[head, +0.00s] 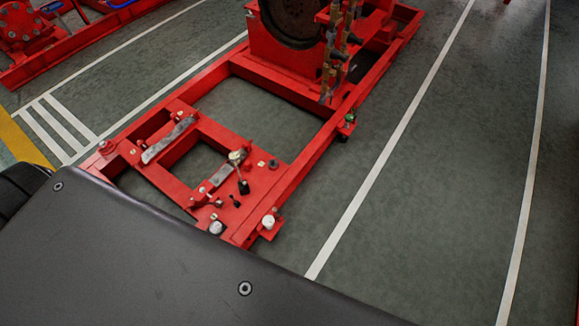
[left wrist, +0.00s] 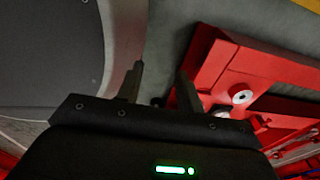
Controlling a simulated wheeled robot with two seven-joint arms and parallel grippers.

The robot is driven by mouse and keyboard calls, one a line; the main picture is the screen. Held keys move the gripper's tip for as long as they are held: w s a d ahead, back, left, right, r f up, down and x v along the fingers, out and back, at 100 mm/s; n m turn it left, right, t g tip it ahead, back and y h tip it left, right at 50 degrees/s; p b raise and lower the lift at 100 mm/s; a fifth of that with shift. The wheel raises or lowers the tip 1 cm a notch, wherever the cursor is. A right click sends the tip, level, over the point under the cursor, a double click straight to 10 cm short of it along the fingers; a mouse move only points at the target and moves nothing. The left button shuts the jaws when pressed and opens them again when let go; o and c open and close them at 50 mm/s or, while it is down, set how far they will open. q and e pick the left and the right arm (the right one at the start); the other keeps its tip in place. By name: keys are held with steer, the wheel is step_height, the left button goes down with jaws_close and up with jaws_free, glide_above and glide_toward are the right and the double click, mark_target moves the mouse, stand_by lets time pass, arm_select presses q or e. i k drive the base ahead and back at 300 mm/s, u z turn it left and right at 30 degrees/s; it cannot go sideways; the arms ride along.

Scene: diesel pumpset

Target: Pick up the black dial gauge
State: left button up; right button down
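On the near end of the red skid frame (head: 288,177) in the head view lies a small black piece (head: 244,187). Just behind it is a small round pale-faced part (head: 237,156). I cannot tell for sure which of these is the black dial gauge. My left gripper (left wrist: 160,75) shows in the left wrist view with its two fingers apart and nothing between them. A red frame with a round silvery fitting (left wrist: 242,97) is to the right of the fingers. No gauge can be made out there. Neither gripper shows in the head view.
A dark grey flat panel (head: 190,262), probably my base, fills the lower left of the head view. A red machine with a big wheel (head: 292,15) stands at the back of the skid. Red equipment (head: 25,35) is at upper left. The green floor (head: 430,190) is clear on the right.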

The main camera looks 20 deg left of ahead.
mark_target(234, 156)
steer(key=z, duration=0.75)
steer(key=i, duration=1.9)
steer(key=u, duration=2.8)
